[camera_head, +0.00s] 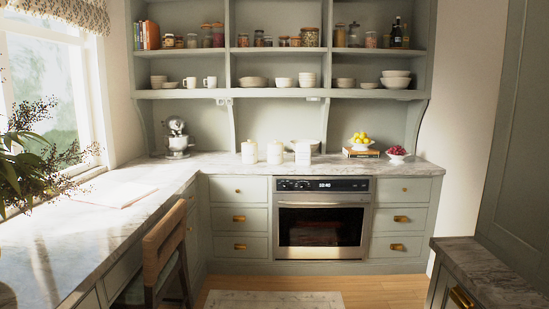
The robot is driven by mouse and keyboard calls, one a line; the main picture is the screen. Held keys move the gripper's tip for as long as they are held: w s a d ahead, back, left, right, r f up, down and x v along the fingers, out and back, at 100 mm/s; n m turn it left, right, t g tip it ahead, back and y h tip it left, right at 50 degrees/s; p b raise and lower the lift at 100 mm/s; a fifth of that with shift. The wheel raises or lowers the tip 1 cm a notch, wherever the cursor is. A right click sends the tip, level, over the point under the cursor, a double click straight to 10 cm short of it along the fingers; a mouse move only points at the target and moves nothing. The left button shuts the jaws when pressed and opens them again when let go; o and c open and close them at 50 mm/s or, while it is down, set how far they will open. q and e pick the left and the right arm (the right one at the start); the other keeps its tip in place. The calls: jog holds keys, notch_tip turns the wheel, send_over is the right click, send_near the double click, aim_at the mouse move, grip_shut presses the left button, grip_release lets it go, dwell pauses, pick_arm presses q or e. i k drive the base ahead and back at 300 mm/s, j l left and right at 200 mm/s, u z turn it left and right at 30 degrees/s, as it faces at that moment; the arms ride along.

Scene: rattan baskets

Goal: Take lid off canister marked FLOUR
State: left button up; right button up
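Three white lidded canisters stand in a row on the far counter, above the oven. They are the left canister (249,152), the middle canister (275,153) and the right canister (303,153). Each looks upright with its lid on. Any lettering is too small to read, so I cannot tell which one is marked FLOUR. Neither of my grippers shows in the head view.
The marble far counter (222,165) also holds a stand mixer (178,138), a bowl of lemons (361,141) and a bowl of red fruit (397,154). A wooden chair (165,243) stands at the left counter. Floor before the oven (320,220) is open, with a rug (275,300).

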aim_at(276, 153)
jog(key=i+z, duration=0.15)
jog(key=z, duration=0.25)
jog(key=i, duration=2.35)
jog(key=i+l, duration=0.15)
jog(key=i, duration=2.2)
jog(key=j+u, duration=0.05)
jog(key=j, duration=0.1)
